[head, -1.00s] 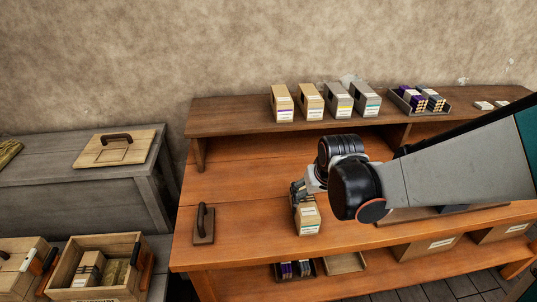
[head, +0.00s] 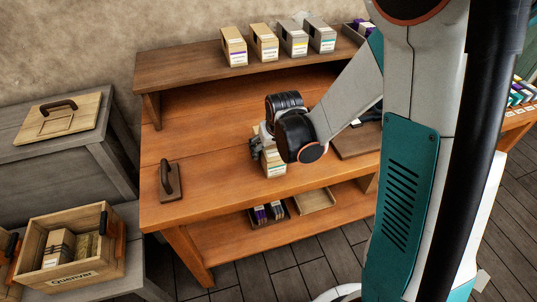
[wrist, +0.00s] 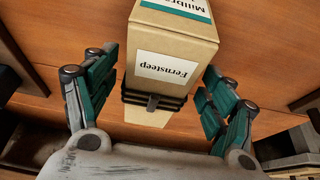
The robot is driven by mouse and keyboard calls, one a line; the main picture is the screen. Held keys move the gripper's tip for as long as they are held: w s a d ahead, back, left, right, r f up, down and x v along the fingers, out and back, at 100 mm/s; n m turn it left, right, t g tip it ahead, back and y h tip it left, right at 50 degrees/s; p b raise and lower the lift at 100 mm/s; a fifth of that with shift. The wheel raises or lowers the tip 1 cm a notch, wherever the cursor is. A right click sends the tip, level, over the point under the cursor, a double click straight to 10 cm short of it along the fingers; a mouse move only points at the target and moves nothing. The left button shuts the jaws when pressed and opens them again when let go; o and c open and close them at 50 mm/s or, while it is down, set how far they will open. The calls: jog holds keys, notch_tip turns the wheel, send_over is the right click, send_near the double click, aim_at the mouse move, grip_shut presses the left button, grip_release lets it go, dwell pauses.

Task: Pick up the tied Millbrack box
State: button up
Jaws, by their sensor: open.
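The Millbrack box (wrist: 172,45) is tan card with a teal-edged "Millbrack" label and a white "Fernsteep" label, both upside down in the wrist view. Dark bands with a small grey piece cross its lower part there. In the head view the box (head: 274,166) stands on the orange-brown bench, partly hidden by my wrist. My gripper (wrist: 158,85) is open, with one teal-padded finger on each side of the box. Gaps show between fingers and box in the wrist view. In the head view my gripper (head: 262,147) is at the box's upper part.
Several labelled boxes (head: 264,42) stand on the raised back shelf (head: 190,66). A dark-handled block (head: 170,181) sits on the bench's left. Small trays (head: 314,200) lie on the lower shelf. A wooden crate (head: 72,275) holding boxes stands at the lower left.

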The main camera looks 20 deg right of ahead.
jog(key=b+x, duration=0.2)
jog(key=x, duration=0.3)
jog(key=shift+w+d+r, duration=0.1)
jog(key=shift+r, duration=0.1)
jog(key=shift+c, duration=0.3)
jog(key=c, duration=1.1)
jog(key=shift+r, duration=0.1)
